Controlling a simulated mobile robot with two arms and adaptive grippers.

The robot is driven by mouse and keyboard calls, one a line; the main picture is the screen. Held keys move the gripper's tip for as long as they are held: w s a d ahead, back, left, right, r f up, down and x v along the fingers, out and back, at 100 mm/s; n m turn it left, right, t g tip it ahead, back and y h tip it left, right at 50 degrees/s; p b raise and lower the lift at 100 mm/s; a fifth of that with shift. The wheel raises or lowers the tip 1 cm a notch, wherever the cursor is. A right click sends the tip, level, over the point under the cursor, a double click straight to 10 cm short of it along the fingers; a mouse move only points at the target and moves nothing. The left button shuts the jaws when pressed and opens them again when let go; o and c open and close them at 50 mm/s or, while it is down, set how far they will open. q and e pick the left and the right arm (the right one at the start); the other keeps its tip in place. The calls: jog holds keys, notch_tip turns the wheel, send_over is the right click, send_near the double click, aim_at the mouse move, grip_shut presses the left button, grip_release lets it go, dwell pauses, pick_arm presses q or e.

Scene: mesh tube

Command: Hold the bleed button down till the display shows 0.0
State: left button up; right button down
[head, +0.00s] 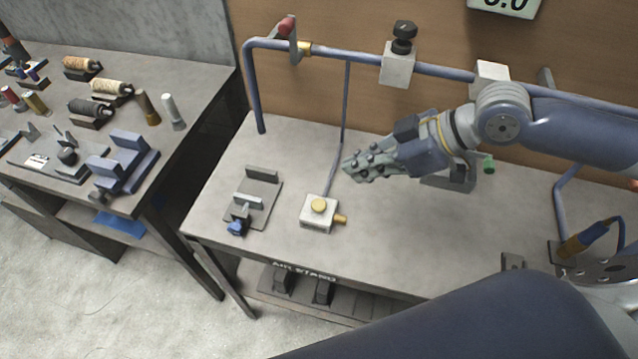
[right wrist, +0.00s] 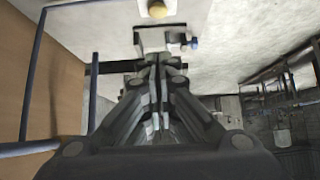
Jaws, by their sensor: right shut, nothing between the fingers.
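The bleed button is the round yellow cap (head: 319,205) on a small white block (head: 316,222) with a brass fitting, on the front part of the bench. A yellow cap, seemingly the button, shows at the top of the right wrist view (right wrist: 157,9). My right gripper (head: 348,169) is shut and empty, above and behind the block, to its right and apart from it. Its closed fingers also show in the right wrist view (right wrist: 157,72). The display (head: 506,5) is cut off by the top edge; only the lower part of its digits shows, ending in .0. My left gripper is not in view.
A clamp plate with a blue knob (head: 238,227) lies left of the block. A blue pipe (head: 350,56) with a black-knobbed valve (head: 403,38) and a red-handled valve (head: 287,27) runs along the back. A side table (head: 190,90) with spools stands left.

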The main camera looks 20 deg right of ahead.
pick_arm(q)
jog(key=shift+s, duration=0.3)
pick_arm(e)
jog(key=shift+s+r, duration=0.1)
jog(key=p, duration=0.2)
send_over(322, 205)
notch_tip(322, 205, down, 7)
jog(key=shift+a+f, duration=0.1)
notch_tip(322, 205, down, 3)
jog(key=shift+f+p, duration=0.15)
jog(key=shift+p, duration=0.35)
jog(key=shift+f, duration=0.3)
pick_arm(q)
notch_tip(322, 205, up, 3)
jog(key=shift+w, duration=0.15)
